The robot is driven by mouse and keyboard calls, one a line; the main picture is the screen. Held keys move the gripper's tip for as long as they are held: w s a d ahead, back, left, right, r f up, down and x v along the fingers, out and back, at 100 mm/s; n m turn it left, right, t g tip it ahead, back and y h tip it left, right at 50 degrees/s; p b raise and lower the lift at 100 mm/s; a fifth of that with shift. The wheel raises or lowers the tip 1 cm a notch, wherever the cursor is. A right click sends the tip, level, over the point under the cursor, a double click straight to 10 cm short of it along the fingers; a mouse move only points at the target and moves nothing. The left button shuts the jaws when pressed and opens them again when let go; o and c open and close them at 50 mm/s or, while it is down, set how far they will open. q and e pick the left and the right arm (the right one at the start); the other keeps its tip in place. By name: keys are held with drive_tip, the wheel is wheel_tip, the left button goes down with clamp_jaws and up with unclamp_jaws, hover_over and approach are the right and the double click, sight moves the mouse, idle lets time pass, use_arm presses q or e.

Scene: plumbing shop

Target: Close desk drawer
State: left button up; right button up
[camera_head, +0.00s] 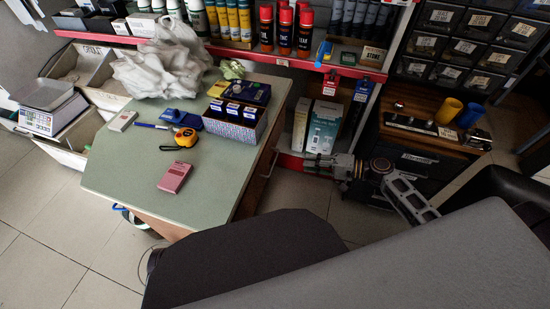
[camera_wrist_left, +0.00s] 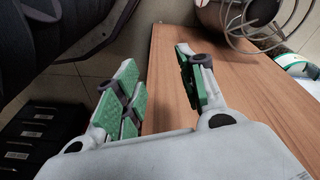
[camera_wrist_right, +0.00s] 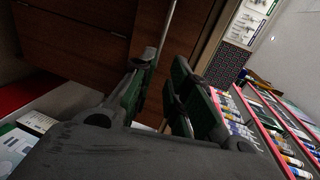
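The desk (camera_head: 215,165) has a green top and wooden sides; its drawer side faces right in the head view, partly hidden by my own body. In the right wrist view, brown wooden drawer fronts (camera_wrist_right: 75,40) show with dark gaps and a thin metal bar (camera_wrist_right: 168,28), apparently a handle. How far any drawer stands out is unclear. My right gripper (camera_head: 312,162) is right of the desk, apart from it; its green-padded fingers (camera_wrist_right: 158,88) are spread before the fronts. My left gripper (camera_wrist_left: 163,80) is open and empty by a wooden panel (camera_wrist_left: 235,110); the head view does not show it.
On the desk lie a pink box (camera_head: 175,177), a tape measure (camera_head: 180,140), a boxed set (camera_head: 235,120) and a crumpled bag (camera_head: 160,65). A red-edged shelf (camera_head: 285,62) stands behind, with boxes (camera_head: 323,127) below. A dark-fronted cabinet (camera_head: 415,150) is at the right. Floor is clear at front left.

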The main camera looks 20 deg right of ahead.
sight(275, 159)
drive_tip(key=shift+w+a, duration=0.1)
use_arm(q)
drive_tip(key=shift+w+d+r+b, duration=0.2)
drive_tip(key=shift+r+b, duration=0.25)
drive_tip(key=shift+r, duration=0.15)
drive_tip(key=shift+w+d+r+b, duration=0.1)
drive_tip(key=shift+w+r+b, duration=0.05)
drive_tip(key=shift+r+b, duration=0.35)
use_arm(e)
drive_tip(key=shift+x, duration=6.8)
drive_tip(key=shift+f, duration=0.1)
clamp_jaws()
